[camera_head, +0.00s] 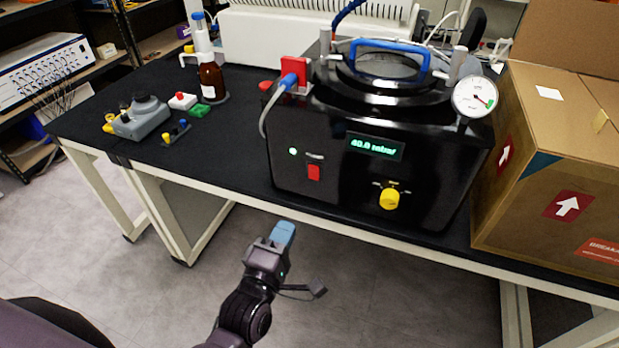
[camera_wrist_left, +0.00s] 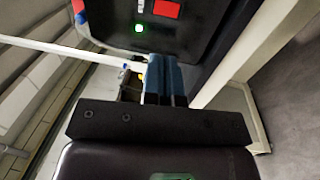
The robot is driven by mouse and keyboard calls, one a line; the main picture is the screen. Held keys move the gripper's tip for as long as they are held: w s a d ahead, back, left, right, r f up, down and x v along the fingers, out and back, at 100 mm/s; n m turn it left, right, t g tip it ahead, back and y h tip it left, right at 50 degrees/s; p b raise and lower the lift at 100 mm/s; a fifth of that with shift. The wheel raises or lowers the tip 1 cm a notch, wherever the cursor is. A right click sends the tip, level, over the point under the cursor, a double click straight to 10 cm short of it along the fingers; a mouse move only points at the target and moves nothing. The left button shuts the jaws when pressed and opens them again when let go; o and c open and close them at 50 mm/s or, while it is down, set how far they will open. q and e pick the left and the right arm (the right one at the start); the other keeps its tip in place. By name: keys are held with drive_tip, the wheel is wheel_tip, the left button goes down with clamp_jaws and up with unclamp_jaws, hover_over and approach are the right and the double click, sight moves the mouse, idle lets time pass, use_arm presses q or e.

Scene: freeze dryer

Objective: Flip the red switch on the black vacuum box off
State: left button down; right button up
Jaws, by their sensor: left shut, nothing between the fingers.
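The black vacuum box (camera_head: 340,190) stands on the black table, with a green display reading about 40.0 mbar. My left gripper (camera_head: 283,231) is shut and empty, in front of and below the box, apart from the switch. Its blue fingertips (camera_wrist_left: 164,75) are together. My right gripper is not in view.
A yellow knob (camera_head: 389,199) is on the box front, right of the switch. A cardboard box (camera_head: 560,150) stands close on the right. A brown bottle (camera_head: 212,82) and small parts stand on the left of the table (camera_head: 225,150). The table's front edge lies between gripper and box.

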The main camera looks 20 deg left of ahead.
sight(313, 171)
use_arm(q)
drive_tip(key=w, duration=0.4)
drive_tip(key=w+r, duration=0.1)
drive_tip(key=w, duration=0.8)
drive_tip(key=shift+w+d+r, duration=0.2)
drive_tip(key=shift+w+r, duration=0.15)
drive_tip(key=shift+w, duration=0.05)
